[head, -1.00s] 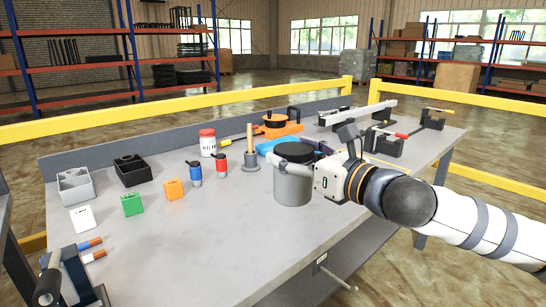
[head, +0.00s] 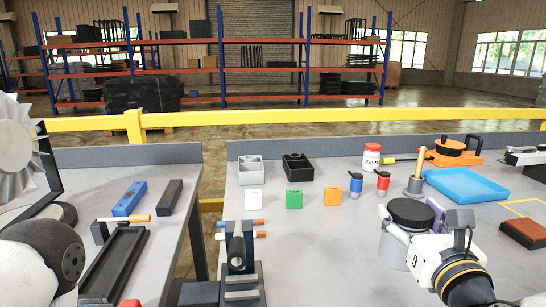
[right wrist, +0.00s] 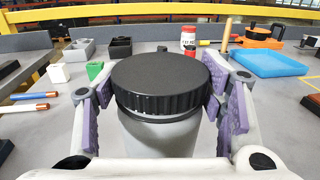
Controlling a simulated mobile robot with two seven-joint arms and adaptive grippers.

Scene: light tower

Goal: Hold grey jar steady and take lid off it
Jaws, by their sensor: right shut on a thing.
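The grey jar (head: 394,250) stands on the grey workbench with its black ribbed lid (head: 411,212) on top. In the right wrist view the jar (right wrist: 160,138) is upright and the lid (right wrist: 160,80) fills the middle. My right gripper (head: 412,222) reaches in from the right and is shut on the jar. Its purple-padded fingers (right wrist: 160,100) lie on both sides near the lid's lower edge; I cannot tell whether they also touch the lid. Part of my left arm shows at the lower left of the head view; its gripper is out of view.
Green (head: 294,198) and orange (head: 356,185) blocks stand left. A clamp-like fixture (head: 240,255) stands at the front-left.

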